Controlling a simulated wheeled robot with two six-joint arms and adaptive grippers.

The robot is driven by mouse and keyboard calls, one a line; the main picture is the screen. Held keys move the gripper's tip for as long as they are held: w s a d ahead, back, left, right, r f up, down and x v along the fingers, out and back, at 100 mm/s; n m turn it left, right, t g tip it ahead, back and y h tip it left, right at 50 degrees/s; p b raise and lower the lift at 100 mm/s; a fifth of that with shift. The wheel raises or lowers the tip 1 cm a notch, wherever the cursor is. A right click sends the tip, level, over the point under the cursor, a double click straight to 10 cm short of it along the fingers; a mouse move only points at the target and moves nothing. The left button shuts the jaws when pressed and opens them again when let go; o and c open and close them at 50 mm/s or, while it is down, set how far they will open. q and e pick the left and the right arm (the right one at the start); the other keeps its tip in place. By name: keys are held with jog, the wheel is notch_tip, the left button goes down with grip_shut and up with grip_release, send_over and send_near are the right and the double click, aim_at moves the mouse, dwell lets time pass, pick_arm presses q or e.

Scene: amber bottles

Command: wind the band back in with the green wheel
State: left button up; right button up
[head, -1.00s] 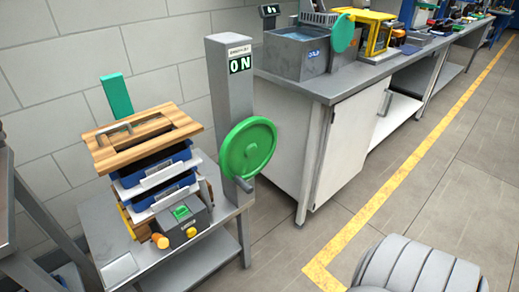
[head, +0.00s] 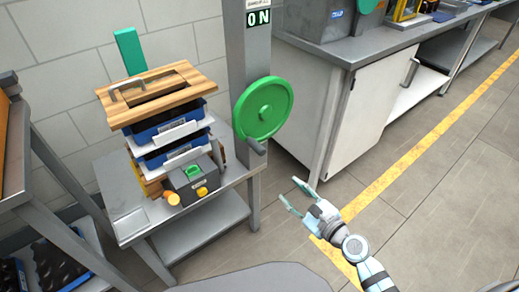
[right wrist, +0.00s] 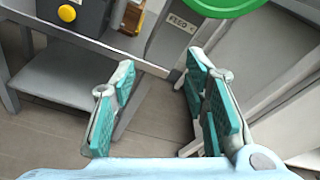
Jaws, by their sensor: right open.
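The green wheel (head: 263,108) is mounted on the side of a grey post (head: 245,50) whose sign reads ON. In the right wrist view the wheel's lower rim (right wrist: 215,6) shows at the top. My right gripper (head: 288,191) is open and empty, below and to the right of the wheel, apart from it. Its two teal-padded fingers (right wrist: 163,100) are spread in the right wrist view. My left gripper is not in view. I cannot make out the band.
A small grey table (head: 128,224) left of the post carries stacked blue trays (head: 165,132) under a wooden board (head: 190,83) and a dark box with a yellow button (head: 202,191). A white cabinet (head: 378,108) stands behind. The floor by the yellow line (head: 420,150) is clear.

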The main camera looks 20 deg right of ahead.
aim_at(257, 147)
notch_tip(257, 147, up, 8)
jog(key=a+f+m+t+y, duration=0.1)
jog(key=a+m+y, duration=0.1)
jog(key=m, duration=0.1)
jog(key=x, duration=0.5)
jog(key=b+x, duration=0.1)
jog(key=x, duration=0.8)
jog(key=shift+w+d+r+b, duration=0.25)
jog(key=shift+w+r+b, duration=0.15)
jog(key=shift+w, duration=0.15)
jog(key=shift+c, duration=0.7)
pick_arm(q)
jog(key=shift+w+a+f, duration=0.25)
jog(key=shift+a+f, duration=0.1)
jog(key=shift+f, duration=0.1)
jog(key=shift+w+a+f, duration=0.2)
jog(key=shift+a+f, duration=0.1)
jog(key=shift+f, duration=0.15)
pick_arm(e)
grip_shut()
